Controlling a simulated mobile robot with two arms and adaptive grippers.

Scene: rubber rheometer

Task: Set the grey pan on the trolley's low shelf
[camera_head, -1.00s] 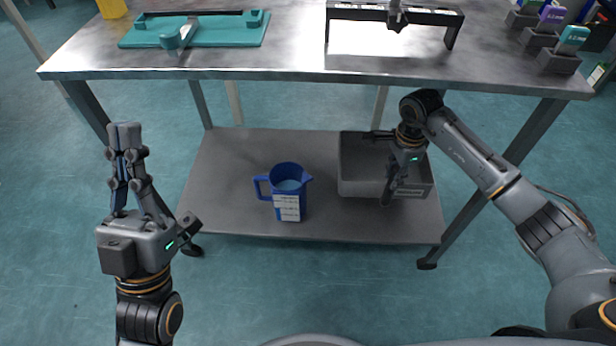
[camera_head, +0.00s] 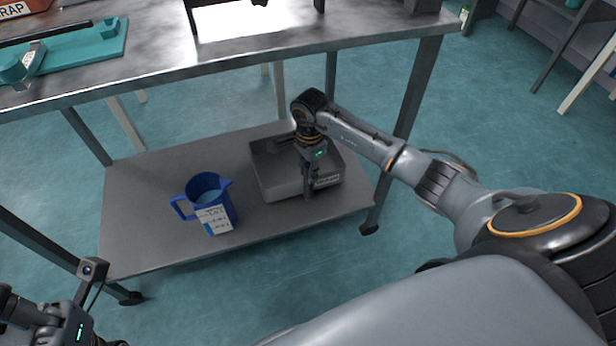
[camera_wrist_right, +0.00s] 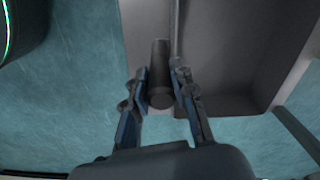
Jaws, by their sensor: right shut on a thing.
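The grey pan (camera_head: 278,188) is an open box with a pale label on its front. It appears to sit on the right part of the trolley's low shelf (camera_head: 140,240), but its underside is hidden. My right gripper (camera_head: 308,188) points down at the pan's front side. In the right wrist view, my right gripper's fingers (camera_wrist_right: 160,92) are closed around a dark round bar beside the pan wall (camera_wrist_right: 220,104); it looks like the pan's handle. My left gripper's body (camera_head: 55,328) is at the lower left edge; its fingers do not show clearly.
A blue measuring jug (camera_head: 208,205) stands on the shelf left of the pan, with a small gap between. The trolley's steel top (camera_head: 170,55) hangs over the shelf, and a leg (camera_head: 405,120) stands right of the pan. The shelf's left part is clear.

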